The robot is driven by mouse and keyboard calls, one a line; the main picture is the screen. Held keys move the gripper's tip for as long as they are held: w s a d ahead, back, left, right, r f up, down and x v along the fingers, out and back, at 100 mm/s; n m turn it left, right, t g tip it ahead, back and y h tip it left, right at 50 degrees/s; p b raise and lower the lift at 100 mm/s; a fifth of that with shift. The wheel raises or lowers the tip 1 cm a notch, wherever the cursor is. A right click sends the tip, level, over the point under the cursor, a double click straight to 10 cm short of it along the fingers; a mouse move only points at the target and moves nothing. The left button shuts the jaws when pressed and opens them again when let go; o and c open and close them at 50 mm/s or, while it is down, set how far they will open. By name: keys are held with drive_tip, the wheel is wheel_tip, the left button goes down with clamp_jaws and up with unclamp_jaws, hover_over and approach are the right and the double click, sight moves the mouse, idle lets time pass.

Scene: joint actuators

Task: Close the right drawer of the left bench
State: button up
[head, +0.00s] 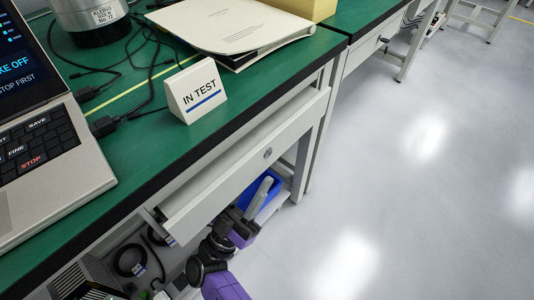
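The left bench (150,127) has a green top with a black edge. Its light grey drawer (235,175), with a round lock on the front, stands partly pulled out, with a gap showing between its front and the bench edge. My gripper (257,200) is low at the drawer's outer side, below and in front of the lower part of the drawer front. Whether it touches the drawer is unclear. Its fingers are small and partly confused with the things behind, so I cannot tell whether they are open or shut.
A laptop (50,180), cables, an IN TEST sign (192,92), a binder (230,25) and a round metal weight (90,15) are on the bench. A blue bin (270,183) and other gear sit on the shelf below. Another bench (365,15) stands beyond. The floor (420,190) at right is clear.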

sight(268, 158)
drive_tip(key=shift+x, duration=3)
clamp_jaws()
